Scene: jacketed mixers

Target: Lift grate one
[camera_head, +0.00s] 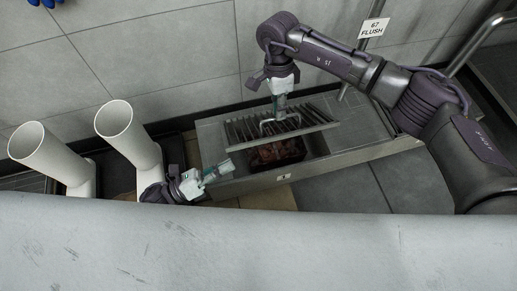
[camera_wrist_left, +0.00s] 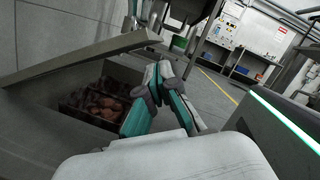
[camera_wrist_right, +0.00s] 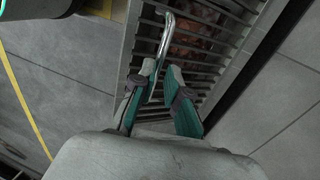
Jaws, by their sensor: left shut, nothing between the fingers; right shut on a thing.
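The slatted metal grate (camera_head: 300,119) is tilted up over the floor opening; its raised plate shows side-on in the left wrist view (camera_wrist_left: 85,56). My right gripper (camera_head: 280,106) is shut on the grate's bent bar handle (camera_wrist_right: 166,38); its fingers (camera_wrist_right: 160,78) close around the handle's end in the right wrist view. Under the grate, a dark basket (camera_wrist_left: 75,118) of brownish lumps sits in the opening. My left gripper (camera_head: 229,166) is shut and empty, left of the opening and apart from the grate; its fingertips meet in its own wrist view (camera_wrist_left: 160,72).
The opening lies in a grey metal channel frame (camera_head: 345,157) against the tiled wall. Two white open-topped pipes (camera_head: 122,135) stand left of it. A "67 FLUSH" sign (camera_head: 374,27) is on the wall. A grey surface (camera_head: 250,250) fills the front. Floor tiles at right are clear.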

